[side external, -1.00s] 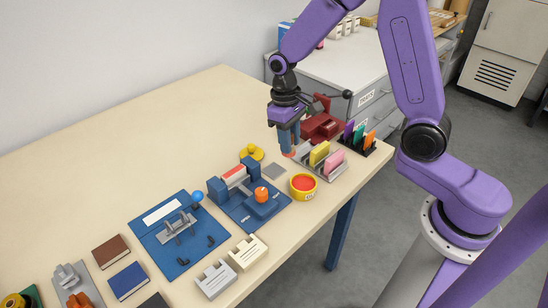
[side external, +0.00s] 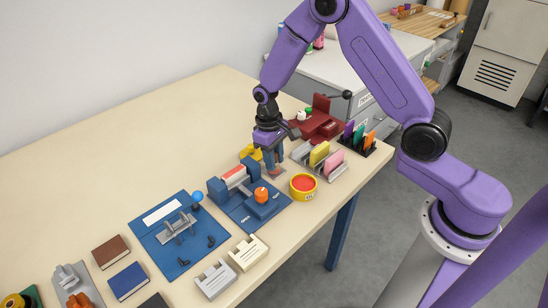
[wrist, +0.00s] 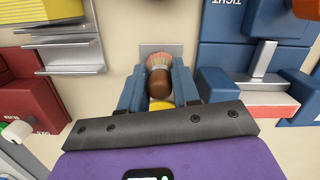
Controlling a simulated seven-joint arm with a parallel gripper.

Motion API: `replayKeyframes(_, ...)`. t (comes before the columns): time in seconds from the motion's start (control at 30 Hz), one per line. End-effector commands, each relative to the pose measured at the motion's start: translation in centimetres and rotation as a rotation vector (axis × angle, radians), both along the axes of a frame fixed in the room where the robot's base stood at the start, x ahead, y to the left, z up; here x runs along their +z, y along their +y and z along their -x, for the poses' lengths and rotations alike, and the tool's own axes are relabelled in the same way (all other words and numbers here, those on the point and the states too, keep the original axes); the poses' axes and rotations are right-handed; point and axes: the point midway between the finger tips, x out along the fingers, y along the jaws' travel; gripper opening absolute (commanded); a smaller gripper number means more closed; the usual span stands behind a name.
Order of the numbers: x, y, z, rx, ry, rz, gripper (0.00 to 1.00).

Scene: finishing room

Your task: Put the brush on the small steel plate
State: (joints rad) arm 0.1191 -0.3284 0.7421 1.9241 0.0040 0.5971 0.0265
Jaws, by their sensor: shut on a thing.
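My gripper (side external: 271,163) is shut on the brush, with its fingers pointing down over the small steel plate. In the wrist view the brush (wrist: 160,83) shows a rounded brown handle between the two blue fingers (wrist: 159,88) and pinkish bristles beyond. The small steel plate (wrist: 176,48) is a flat grey rectangle, partly hidden behind the bristles. In the side view the plate (side external: 281,174) is mostly covered by the fingers and brush. I cannot tell whether the bristles touch it.
A blue fixture with an orange knob (side external: 262,195) stands close at the left-front. A yellow round pot with a red top (side external: 303,186) is at the right-front. A grey rack with yellow and pink blocks (side external: 320,160) is to the right. A yellow knobbed object (side external: 250,151) is behind.

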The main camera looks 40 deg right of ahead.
Motion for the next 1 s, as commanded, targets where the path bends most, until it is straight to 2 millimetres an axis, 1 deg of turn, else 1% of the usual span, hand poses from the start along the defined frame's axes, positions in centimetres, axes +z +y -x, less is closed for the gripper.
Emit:
replayKeyframes(0.3,-0.3,0.0,0.0,0.0,0.001,0.0,0.01)
replayKeyframes(0.33,-0.3,0.0,0.0,0.0,0.0,0.0,0.38)
replayKeyframes(0.4,-0.3,0.0,0.0,0.0,0.0,0.0,0.57)
replayKeyframes(0.67,-0.2,0.0,0.0,0.0,0.0,0.0,0.57)
replayKeyframes(0.77,0.1,0.0,0.0,0.0,-0.001,0.0,0.57)
replayKeyframes(0.87,1.0,0.0,-0.2,0.0,-0.004,-0.001,0.57)
replayKeyframes(0.97,2.6,0.1,-0.4,0.0,-0.006,-0.001,0.57)
replayKeyframes(1.0,3.5,0.1,-0.5,0.0,-0.007,-0.001,0.57)
